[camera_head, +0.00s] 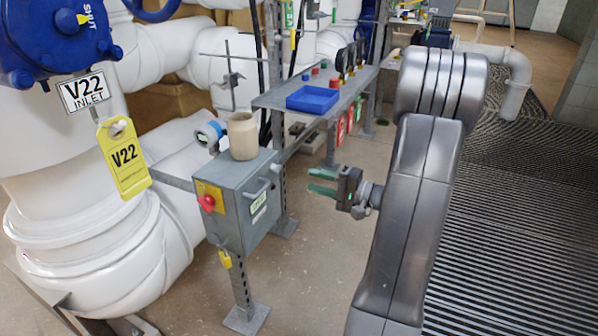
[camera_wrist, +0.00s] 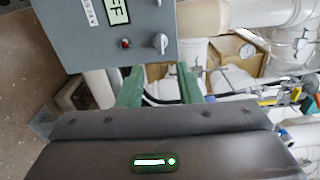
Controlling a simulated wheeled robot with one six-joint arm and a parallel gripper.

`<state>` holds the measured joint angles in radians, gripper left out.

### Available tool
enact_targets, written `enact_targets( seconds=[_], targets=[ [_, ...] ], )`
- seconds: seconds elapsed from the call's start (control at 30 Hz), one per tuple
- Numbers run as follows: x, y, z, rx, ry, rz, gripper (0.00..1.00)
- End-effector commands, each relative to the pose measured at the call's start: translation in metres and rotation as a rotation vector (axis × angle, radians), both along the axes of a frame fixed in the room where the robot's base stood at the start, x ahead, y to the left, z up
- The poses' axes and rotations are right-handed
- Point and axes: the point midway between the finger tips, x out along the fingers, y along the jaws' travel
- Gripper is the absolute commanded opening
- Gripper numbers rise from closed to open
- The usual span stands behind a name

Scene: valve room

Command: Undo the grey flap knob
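A grey box (camera_head: 235,200) stands on a post at centre left. On its right face a grey knob (camera_head: 275,168) sticks out near the upper corner, and a grey handle-like part sits lower on that face. In the wrist view the box face (camera_wrist: 85,40) fills the upper left, with a pale grey knob (camera_wrist: 160,41) near its lower right corner. My gripper (camera_head: 314,181) is right of the box, apart from it, with green fingers pointing towards it. In the wrist view my gripper (camera_wrist: 160,80) is open and empty, its fingertips just below the knob in the picture.
A shelf with a blue tray (camera_head: 312,99) is behind. White pipes fill the left. Floor right of the box is clear.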

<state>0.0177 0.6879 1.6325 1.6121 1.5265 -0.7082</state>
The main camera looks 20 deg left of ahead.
Motion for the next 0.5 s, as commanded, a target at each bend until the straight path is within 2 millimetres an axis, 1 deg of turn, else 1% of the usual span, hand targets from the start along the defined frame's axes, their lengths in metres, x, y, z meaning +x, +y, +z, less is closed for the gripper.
enact_targets(
  seconds=[0.03, 0.2, 0.33, 0.5],
  targets=[
    [0.0, -0.009, 0.002, -0.001, 0.002, -0.003, 0.32],
    [-0.002, -0.026, 0.0, -0.001, 0.0, -0.001, 0.32],
    [-0.003, -0.031, 0.0, -0.001, 0.0, 0.001, 0.32],
    [-0.003, -0.031, 0.0, -0.001, 0.0, 0.001, 0.32]
  ],
)
